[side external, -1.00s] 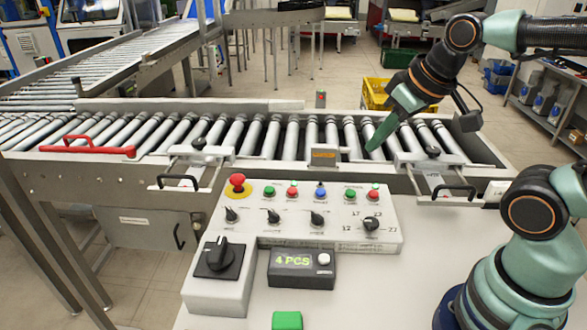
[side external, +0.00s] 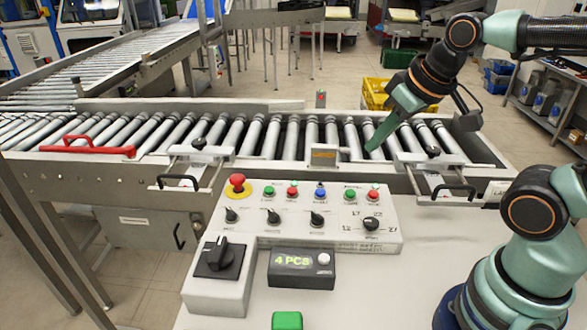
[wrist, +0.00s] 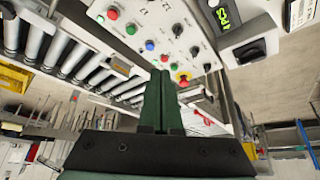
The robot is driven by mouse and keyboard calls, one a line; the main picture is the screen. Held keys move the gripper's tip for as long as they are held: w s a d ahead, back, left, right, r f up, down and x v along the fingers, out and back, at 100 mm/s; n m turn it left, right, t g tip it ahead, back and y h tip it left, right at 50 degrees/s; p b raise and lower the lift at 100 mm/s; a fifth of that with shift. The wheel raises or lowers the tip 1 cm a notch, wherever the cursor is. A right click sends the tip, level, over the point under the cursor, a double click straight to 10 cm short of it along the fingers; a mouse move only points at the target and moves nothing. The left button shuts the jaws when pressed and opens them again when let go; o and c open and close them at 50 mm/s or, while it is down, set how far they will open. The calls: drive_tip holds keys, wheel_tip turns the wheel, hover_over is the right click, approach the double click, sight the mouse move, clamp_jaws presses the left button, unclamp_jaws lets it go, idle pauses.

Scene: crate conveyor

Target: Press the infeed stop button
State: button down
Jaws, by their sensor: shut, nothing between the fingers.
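The control panel (side external: 335,235) carries a row of buttons. From the left these are a red mushroom button (side external: 237,180) on a yellow plate, then a green, a red (side external: 292,191), a blue, a green and another red (side external: 373,195). The labels are too small to read, so I cannot tell which red button is the infeed stop. My gripper (side external: 374,149) is shut and empty, tilted downward over the conveyor rollers, behind the panel and apart from the buttons. In the wrist view, its closed fingers (wrist: 163,74) overlap the panel's edge near the first red button (wrist: 165,58).
The roller conveyor (side external: 240,135) runs behind the panel, with a red handle (side external: 87,150) at left. A rotary switch box (side external: 215,285) and a "4 PCS" display box (side external: 302,270) stand in front. Yellow crates (side external: 377,92) lie beyond the conveyor. Space above the panel is clear.

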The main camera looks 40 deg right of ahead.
idle(0.4)
drive_tip(key=n+g, duration=0.6)
drive_tip(key=n, duration=0.3)
hover_over(374, 193)
drive_tip(key=shift+f, duration=2.4)
drive_tip(key=shift+f, duration=0.1)
wheel_tip(374, 193, down, 14)
drive_tip(key=shift+r, duration=0.1)
